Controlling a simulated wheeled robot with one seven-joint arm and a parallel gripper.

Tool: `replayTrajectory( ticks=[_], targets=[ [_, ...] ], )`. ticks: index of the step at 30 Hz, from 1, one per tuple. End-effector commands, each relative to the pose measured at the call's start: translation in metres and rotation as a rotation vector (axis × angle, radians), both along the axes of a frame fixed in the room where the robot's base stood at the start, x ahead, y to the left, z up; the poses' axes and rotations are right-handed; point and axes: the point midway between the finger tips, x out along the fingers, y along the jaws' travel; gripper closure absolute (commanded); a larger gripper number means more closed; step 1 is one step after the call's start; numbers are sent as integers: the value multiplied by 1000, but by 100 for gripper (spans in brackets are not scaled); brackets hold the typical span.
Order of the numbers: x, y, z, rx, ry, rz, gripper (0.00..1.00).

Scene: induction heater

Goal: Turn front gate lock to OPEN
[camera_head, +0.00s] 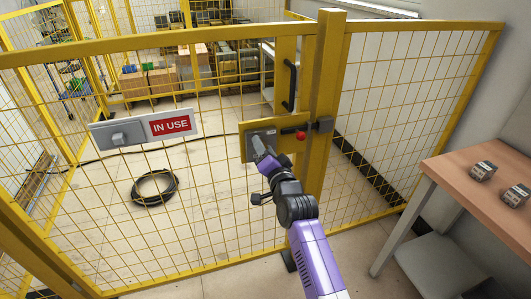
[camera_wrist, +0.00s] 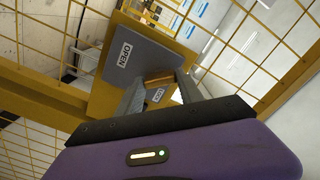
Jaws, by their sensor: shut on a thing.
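The front gate lock (camera_head: 262,134) is a grey plate on a yellow mount at the gate's latch side, left of the yellow post. In the wrist view the lock plate (camera_wrist: 150,50) carries an "OPEN" label and a second label too small to read, partly between the fingers. My gripper (camera_head: 259,146) reaches the plate from the front. In the wrist view my gripper (camera_wrist: 160,88) has its grey fingers against the plate, shut on the lock's knob, which they mostly hide. The knob's exact angle cannot be told.
A black door handle (camera_head: 289,85) and a red button (camera_head: 301,135) are close to the lock. An "IN USE" sign (camera_head: 170,125) hangs on the mesh at left. A wooden table (camera_head: 450,168) with small dark devices stands at right. A black cable coil (camera_head: 155,188) lies behind the fence.

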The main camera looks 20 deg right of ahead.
Motion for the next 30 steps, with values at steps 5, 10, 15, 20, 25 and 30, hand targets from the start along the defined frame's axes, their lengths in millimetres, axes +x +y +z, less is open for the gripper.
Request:
replayTrajectory(
  ticks=[5,10,15,20,25,30],
  targets=[
    [0,1,1,168,1,0,100],
    [0,1,2,326,2,0,100],
    [0,1,1,467,2,-1,100],
    [0,1,1,572,1,-1,100],
    [0,1,0,653,2,-1,100],
    [0,1,0,699,0,-1,100]
  ],
)
